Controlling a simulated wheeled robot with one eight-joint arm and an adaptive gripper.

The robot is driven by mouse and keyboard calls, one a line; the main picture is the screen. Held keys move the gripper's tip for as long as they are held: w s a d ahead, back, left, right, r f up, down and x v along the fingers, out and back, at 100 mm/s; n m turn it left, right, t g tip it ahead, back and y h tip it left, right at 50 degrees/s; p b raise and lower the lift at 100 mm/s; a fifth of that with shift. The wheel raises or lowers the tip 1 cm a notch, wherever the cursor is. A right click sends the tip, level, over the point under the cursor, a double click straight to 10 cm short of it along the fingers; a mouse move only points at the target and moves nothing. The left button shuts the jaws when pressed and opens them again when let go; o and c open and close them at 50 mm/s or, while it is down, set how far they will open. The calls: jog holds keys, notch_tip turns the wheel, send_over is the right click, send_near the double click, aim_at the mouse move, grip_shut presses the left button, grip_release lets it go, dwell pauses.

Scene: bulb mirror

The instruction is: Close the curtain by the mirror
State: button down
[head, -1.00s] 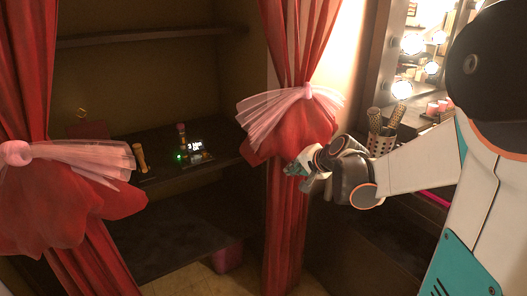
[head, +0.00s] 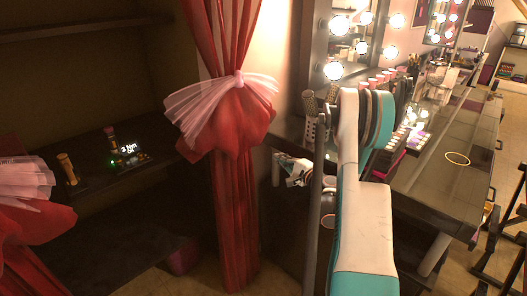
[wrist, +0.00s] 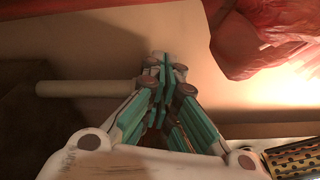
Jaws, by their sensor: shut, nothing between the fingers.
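The red curtain by the mirror (head: 232,225) hangs gathered in a narrow bunch, tied with a sheer pink bow (head: 222,103). The mirror (head: 340,25), framed by lit bulbs, stands to its right. My gripper (head: 287,168) is right of the curtain and a little below the bow, apart from it and partly hidden by my arm. In the wrist view my gripper (wrist: 163,75) is shut and empty, and red curtain cloth (wrist: 255,45) hangs at the upper right, clear of the fingers.
A second red curtain (head: 30,245) with a pink bow (head: 25,178) is at the left. Between them is a dark shelf alcove with a small lit device (head: 127,149). A vanity counter (head: 450,180) with cups and a yellow ring (head: 457,158) runs along the right.

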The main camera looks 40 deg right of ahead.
jog(key=w+d+f+t+b, duration=0.1)
jog(key=w+b, duration=0.2)
jog(key=w, duration=0.6)
jog(key=shift+w+d+f+m, duration=0.2)
jog(key=shift+w+f+m, duration=0.2)
jog(key=shift+a, duration=0.1)
